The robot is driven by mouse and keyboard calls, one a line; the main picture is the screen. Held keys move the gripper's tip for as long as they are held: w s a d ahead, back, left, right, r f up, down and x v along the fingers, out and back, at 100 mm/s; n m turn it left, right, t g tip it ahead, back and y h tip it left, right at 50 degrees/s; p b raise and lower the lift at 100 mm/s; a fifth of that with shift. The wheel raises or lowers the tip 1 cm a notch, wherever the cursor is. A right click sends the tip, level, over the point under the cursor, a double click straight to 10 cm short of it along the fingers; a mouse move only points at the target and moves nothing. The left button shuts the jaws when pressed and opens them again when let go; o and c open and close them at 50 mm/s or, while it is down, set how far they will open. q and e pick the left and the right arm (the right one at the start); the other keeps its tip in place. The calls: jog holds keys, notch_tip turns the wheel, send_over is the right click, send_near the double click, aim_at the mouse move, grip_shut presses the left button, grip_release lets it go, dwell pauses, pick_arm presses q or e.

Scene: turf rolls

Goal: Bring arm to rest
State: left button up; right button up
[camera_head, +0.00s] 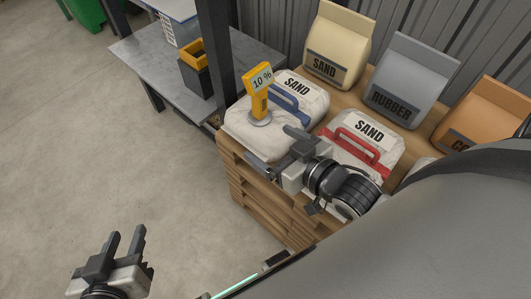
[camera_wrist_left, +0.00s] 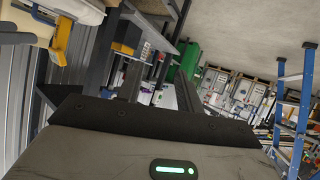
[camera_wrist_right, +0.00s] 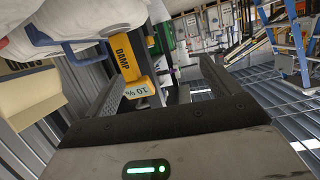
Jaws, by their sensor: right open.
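My right gripper (camera_head: 274,145) is open in the head view, in front of the white sand bag with a blue handle (camera_head: 287,98). A yellow meter reading 10 % (camera_head: 259,90) stands on that bag. In the right wrist view the meter (camera_wrist_right: 130,62) shows the word DAMP and appears beyond the open, empty fingers (camera_wrist_right: 160,85). My left gripper (camera_head: 125,238) is open and empty over the floor at lower left, away from the bags. In the left wrist view its two fingers (camera_wrist_left: 160,85) stand apart with nothing between them.
A white sand bag with a red handle (camera_head: 365,145) lies near my right gripper on a wooden pallet stack (camera_head: 262,192). Sand (camera_head: 336,45), rubber (camera_head: 407,78) and orange (camera_head: 488,112) bags stand behind. A dark post (camera_head: 215,50) and grey table (camera_head: 165,75) are left. Floor at left is clear.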

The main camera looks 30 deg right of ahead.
jog(key=s+a+g, duration=0.2)
jog(key=s+a, duration=0.2)
jog(key=a, duration=0.2)
jog(key=shift+f, duration=0.35)
jog(key=shift+s, duration=0.1)
pick_arm(q)
jog(key=r+p, duration=0.1)
jog(key=p, duration=0.2)
jog(key=r+p, duration=0.1)
jog(key=p, duration=0.2)
jog(key=r+g+p, duration=0.1)
jog(key=p, duration=0.3)
jog(key=shift+a+r, duration=0.35)
jog(key=shift+r, duration=0.05)
pick_arm(e)
jog(key=r, duration=0.1)
jog(key=r+g, duration=0.1)
jog(key=r, duration=0.1)
jog(key=shift+d+r+g, duration=0.3)
jog(key=shift+d+r, duration=0.05)
jog(key=shift+r, duration=0.05)
pick_arm(q)
jog(key=shift+y, duration=0.3)
dwell(0.9)
